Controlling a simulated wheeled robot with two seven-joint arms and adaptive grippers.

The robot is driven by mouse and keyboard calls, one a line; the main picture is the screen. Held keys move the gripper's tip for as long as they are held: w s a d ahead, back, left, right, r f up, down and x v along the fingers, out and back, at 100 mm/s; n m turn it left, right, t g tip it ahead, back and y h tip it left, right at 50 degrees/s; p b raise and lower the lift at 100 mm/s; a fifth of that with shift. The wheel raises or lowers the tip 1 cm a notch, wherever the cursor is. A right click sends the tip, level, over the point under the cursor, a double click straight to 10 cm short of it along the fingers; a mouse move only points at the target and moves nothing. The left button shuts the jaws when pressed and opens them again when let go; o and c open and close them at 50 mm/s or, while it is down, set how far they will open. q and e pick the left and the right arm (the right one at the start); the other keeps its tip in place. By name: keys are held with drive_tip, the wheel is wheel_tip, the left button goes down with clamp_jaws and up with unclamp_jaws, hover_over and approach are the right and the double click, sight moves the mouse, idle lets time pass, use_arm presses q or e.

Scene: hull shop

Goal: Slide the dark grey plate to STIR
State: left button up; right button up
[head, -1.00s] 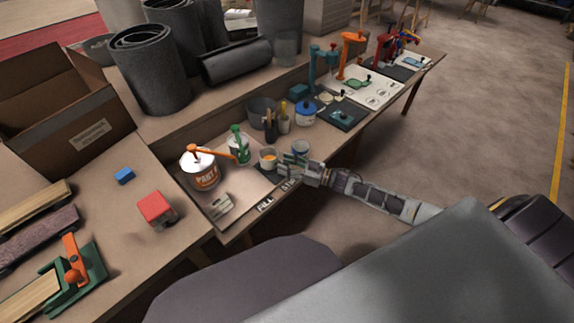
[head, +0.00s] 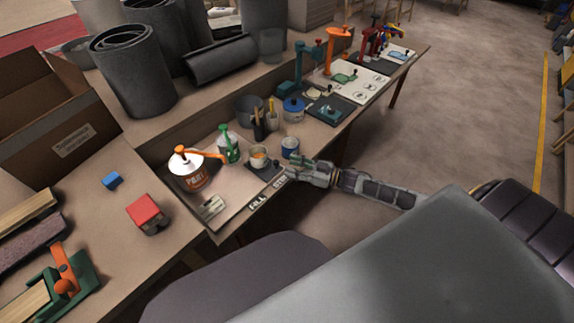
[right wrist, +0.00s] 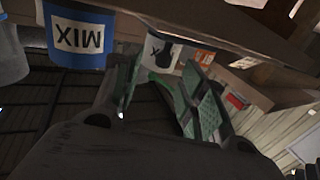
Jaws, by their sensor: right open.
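The dark grey plate (head: 264,174) lies on the bench near its front edge, with a white cup (head: 259,161) of orange contents standing on it. The STIR label (head: 279,182) is on the bench edge just right of the plate, and the FILL label (head: 257,203) is to the left, nearer me. My right gripper (head: 293,170) is open and empty beside the bench edge, right of the plate and apart from it. In the right wrist view its spread fingers (right wrist: 165,95) show below the white cup (right wrist: 165,54). The plate cannot be made out there. My left gripper is not in view.
A blue MIX can (right wrist: 78,40) stands close to the gripper; it also shows in the head view (head: 290,149). A PART can (head: 188,174) with an orange pump and a green-pump can (head: 229,148) stand behind-left. A scraper-like tool (head: 212,207) lies at the front left.

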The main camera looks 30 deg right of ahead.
drive_tip(key=shift+v, duration=2.65)
